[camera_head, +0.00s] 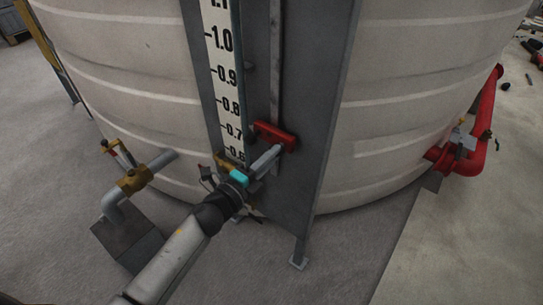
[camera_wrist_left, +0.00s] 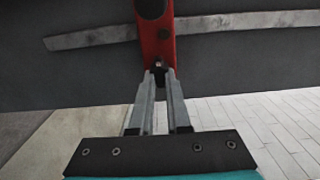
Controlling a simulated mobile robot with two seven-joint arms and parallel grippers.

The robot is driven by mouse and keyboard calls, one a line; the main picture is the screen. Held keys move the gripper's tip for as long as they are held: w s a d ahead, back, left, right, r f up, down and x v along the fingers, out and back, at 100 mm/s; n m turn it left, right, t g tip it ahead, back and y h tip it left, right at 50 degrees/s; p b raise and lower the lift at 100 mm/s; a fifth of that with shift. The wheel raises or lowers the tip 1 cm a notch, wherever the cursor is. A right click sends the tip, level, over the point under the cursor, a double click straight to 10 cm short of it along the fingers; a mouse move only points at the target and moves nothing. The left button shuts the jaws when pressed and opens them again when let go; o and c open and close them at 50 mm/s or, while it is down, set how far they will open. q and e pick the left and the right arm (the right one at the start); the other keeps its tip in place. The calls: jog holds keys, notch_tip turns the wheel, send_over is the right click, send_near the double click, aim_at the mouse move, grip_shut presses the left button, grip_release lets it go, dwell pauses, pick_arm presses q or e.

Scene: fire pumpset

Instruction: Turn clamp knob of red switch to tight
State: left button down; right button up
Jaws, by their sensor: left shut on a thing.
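The red switch (camera_head: 274,133) sits on the grey upright panel beside the level gauge, in front of the tank. It also shows in the left wrist view (camera_wrist_left: 154,48), as a red bar with dark round parts on it. My left gripper (camera_head: 280,149) reaches up to the right end of the switch. In the left wrist view its two fingertips (camera_wrist_left: 160,74) are close together on a small clamp knob (camera_wrist_left: 158,65) at the near end of the red bar. The knob is mostly hidden between the fingers. My right gripper is not in view.
The numbered gauge strip (camera_head: 222,80) stands just left of the switch. A brass valve (camera_head: 133,181) on a grey pipe is at left. Red piping (camera_head: 478,140) is at far right. The floor (camera_head: 350,250) right of the panel foot is clear.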

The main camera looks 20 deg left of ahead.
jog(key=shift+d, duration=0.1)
pick_arm(q)
jog(key=c, duration=0.9)
grip_release()
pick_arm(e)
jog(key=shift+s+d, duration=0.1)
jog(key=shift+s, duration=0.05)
pick_arm(q)
jog(key=shift+p+v, duration=0.8)
jog(key=shift+v, duration=6.85)
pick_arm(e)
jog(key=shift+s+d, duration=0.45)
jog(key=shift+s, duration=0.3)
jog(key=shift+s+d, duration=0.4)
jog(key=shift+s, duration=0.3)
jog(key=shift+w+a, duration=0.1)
